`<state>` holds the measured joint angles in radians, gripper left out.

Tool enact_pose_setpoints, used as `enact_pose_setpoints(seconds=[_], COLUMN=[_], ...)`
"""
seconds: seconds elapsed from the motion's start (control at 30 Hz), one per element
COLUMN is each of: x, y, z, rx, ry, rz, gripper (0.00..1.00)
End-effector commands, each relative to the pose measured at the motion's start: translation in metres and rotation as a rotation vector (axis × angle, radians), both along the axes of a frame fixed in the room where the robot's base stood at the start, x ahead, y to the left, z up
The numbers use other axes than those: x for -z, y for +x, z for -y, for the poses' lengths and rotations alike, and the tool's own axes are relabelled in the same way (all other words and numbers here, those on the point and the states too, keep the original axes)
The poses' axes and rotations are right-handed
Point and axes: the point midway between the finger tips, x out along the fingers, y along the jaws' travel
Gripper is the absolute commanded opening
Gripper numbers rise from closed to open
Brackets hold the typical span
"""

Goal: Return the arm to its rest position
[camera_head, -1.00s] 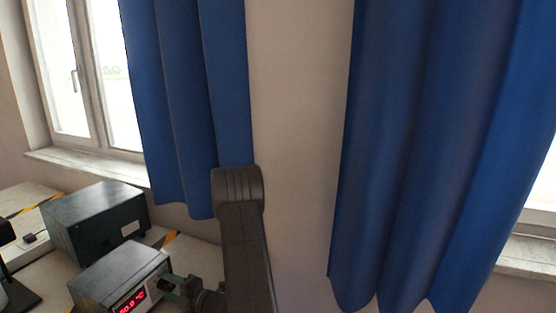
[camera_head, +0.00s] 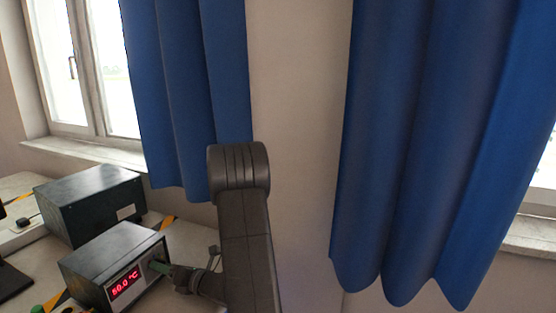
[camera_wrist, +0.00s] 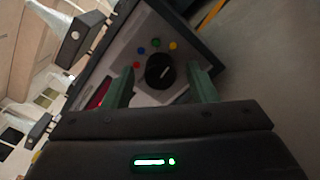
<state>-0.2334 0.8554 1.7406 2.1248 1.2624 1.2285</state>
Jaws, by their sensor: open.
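My arm (camera_head: 243,230) rises at the lower middle of the head view, bent at a dark, ribbed joint. My gripper (camera_wrist: 160,82) shows in the wrist view with two green fingers spread apart. Between and beyond the fingers is the front panel of a dark box with a black knob (camera_wrist: 160,70) and several small coloured buttons. Nothing is held between the fingers. In the head view the gripper (camera_head: 160,268) is small, at the right side of the box with the red display (camera_head: 125,284), which reads about 50.0 °C. I cannot tell whether the fingers touch the knob.
A second dark box (camera_head: 92,205) stands behind the display box on the bench. Blue curtains (camera_head: 430,150) hang right of my arm, and another curtain (camera_head: 190,90) hangs behind it. A window (camera_head: 85,70) is at the left. Yellow-black tape (camera_head: 168,222) marks the bench.

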Motion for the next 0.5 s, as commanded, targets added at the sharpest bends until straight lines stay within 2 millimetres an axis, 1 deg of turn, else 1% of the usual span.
enact_pose_setpoints(seconds=[0.03,0.5], x=[0.0038,0.0028], y=[-0.0001,-0.0006], z=[-0.0001,-0.0001], rx=[0.0,0.0], ry=[-0.017,-0.186], rz=[0.041,0.449], gripper=[0.52,0.52])
